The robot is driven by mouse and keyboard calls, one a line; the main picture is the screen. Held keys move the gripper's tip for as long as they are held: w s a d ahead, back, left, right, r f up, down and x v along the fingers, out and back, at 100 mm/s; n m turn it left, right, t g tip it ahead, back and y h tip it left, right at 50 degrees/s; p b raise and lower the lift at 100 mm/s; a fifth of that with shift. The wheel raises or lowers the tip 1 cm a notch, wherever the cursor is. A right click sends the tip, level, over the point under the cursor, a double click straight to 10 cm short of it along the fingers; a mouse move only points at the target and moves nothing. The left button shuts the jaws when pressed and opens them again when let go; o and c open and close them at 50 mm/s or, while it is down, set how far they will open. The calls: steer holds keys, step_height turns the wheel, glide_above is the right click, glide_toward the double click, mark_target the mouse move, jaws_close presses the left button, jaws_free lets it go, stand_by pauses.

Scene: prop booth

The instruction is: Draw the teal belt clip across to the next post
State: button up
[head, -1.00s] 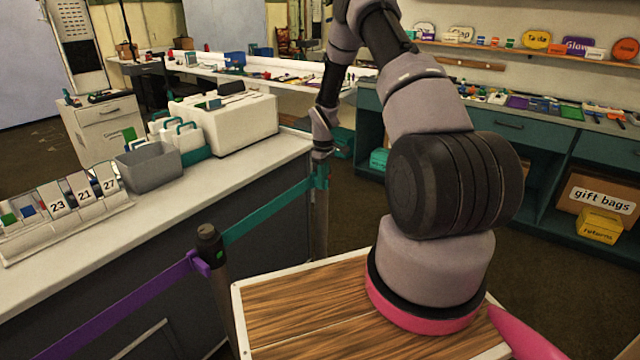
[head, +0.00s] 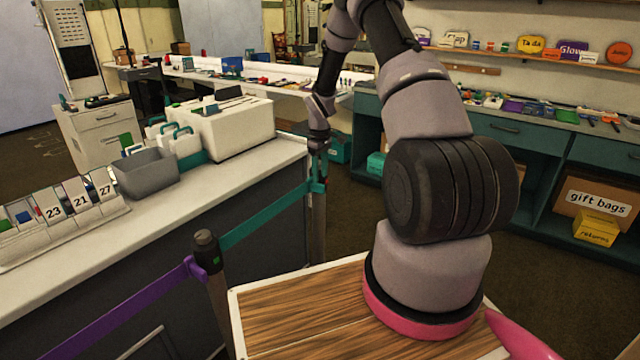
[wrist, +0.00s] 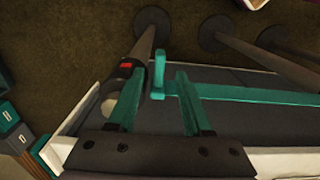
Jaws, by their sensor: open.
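The teal belt (head: 262,218) runs from the near dark post (head: 208,262) to the far post (head: 318,225). Its teal clip (head: 317,187) is at the upper part of the far post, beside a small red mark. My gripper (head: 318,148) is above the clip and hides the post's top. In the wrist view, my gripper (wrist: 158,72) is open, with the upright teal clip (wrist: 158,76) appearing between its teal fingertips. The far post's black head (wrist: 125,72), with a red mark, is just left of the clip. I cannot tell whether clip and post touch.
A purple belt (head: 130,310) joins the near post from the left. The counter (head: 130,225) runs along the left, with a grey bin (head: 146,175) and number cards on it. More posts (wrist: 255,50) show in the wrist view. Teal shelving (head: 530,140) stands at right.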

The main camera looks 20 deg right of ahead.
steer(key=shift+r, duration=2.8)
step_height(320, 180, up, 15)
steer(key=m+t, duration=0.2)
glide_above(320, 184)
steer(key=s+a, duration=0.2)
steer(key=s, duration=0.2)
steer(key=s+a+r+m+t, duration=0.1)
steer(key=s+a+r+m, duration=0.15)
steer(key=s+r, duration=0.6)
steer(key=s+a+r+m+t, duration=0.1)
steer(key=s+r+m, duration=0.1)
steer(key=s+r, duration=0.2)
steer(key=s+a+r+m+t+y, duration=0.1)
steer(key=s+r, duration=0.3)
steer(key=s, duration=0.6)
steer(key=s+a+r+m+t+y, duration=0.1)
steer(key=s+a+r+m+t, duration=0.1)
steer(key=s, duration=0.6)
step_height(320, 184, up, 3)
steer(key=shift+a+f+m, duration=0.2)
steer(key=shift+a+m, duration=0.15)
steer(key=shift+m, duration=0.4)
